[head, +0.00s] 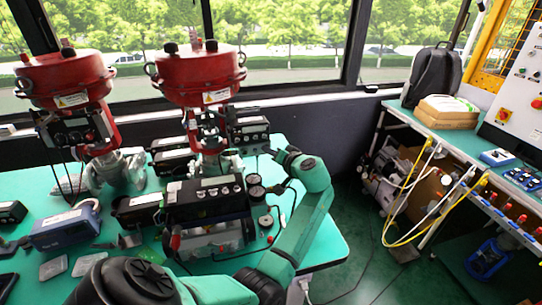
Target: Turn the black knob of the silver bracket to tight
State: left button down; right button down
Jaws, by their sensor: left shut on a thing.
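My left gripper (268,152) reaches in from the right side of the near red-topped valve (205,75). It is small in the picture and points left at the side of the black positioner (249,131). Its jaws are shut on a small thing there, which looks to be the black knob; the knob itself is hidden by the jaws. The silver bracket (232,163) shows only in part beside the valve stem, below the positioner. I cannot make out the knob's turn position. My right gripper is not in view.
A second red valve (66,79) stands at left. A black positioner unit with a gauge (207,201) stands in front on the green table (325,238). A blue box (65,228) lies at left. A side bench (425,118) stands at right, with open floor between.

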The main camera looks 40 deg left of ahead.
pick_arm(q)
jog(key=shift+m, duration=0.3)
dwell(0.4)
jog(key=c, duration=0.6)
grip_release()
jog(key=shift+c, duration=0.2)
jog(key=shift+w, duration=0.1)
